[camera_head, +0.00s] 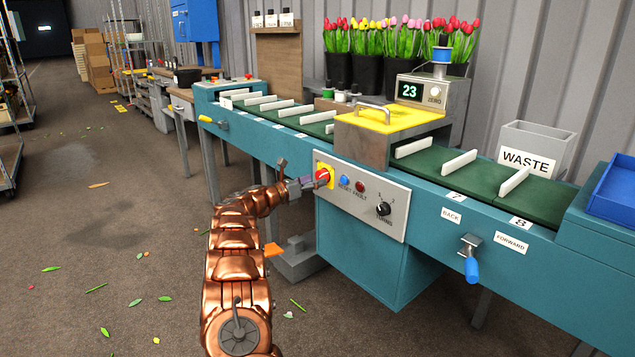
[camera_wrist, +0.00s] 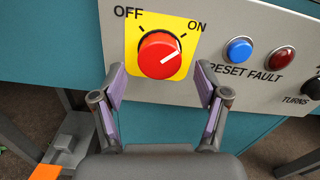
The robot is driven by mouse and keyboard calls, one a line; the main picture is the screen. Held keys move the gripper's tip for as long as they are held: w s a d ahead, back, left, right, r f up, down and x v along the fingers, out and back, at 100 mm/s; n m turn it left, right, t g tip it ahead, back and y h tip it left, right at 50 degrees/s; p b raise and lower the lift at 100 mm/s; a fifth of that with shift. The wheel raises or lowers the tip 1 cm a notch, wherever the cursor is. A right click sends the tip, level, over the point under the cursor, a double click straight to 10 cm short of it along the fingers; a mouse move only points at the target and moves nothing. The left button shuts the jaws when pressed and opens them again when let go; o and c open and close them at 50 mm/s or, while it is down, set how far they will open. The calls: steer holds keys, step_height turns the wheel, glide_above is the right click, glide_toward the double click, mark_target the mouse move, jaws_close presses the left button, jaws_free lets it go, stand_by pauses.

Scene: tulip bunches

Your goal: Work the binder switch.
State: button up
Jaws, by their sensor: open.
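The binder switch is a round red knob (camera_head: 322,175) on a yellow plate at the left end of the grey control panel. In the wrist view the knob (camera_wrist: 157,56) sits below the words OFF and ON, and its white mark points up and right, on the ON side. My gripper (camera_wrist: 161,82) is open and empty, with one finger on each side of the lower part of the knob. In the head view my gripper (camera_head: 298,176) is just left of the switch. I cannot tell whether a finger touches it.
A blue reset button (camera_wrist: 239,49), a red fault lamp (camera_wrist: 281,58) and a black turns knob (camera_head: 383,209) are right of the switch. The panel (camera_head: 395,193) is on the teal conveyor machine (camera_head: 365,262). A blue-handled lever (camera_head: 471,262) hangs further right.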

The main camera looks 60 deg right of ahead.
steer(key=shift+x, duration=1.1)
steer(key=c, duration=1.2)
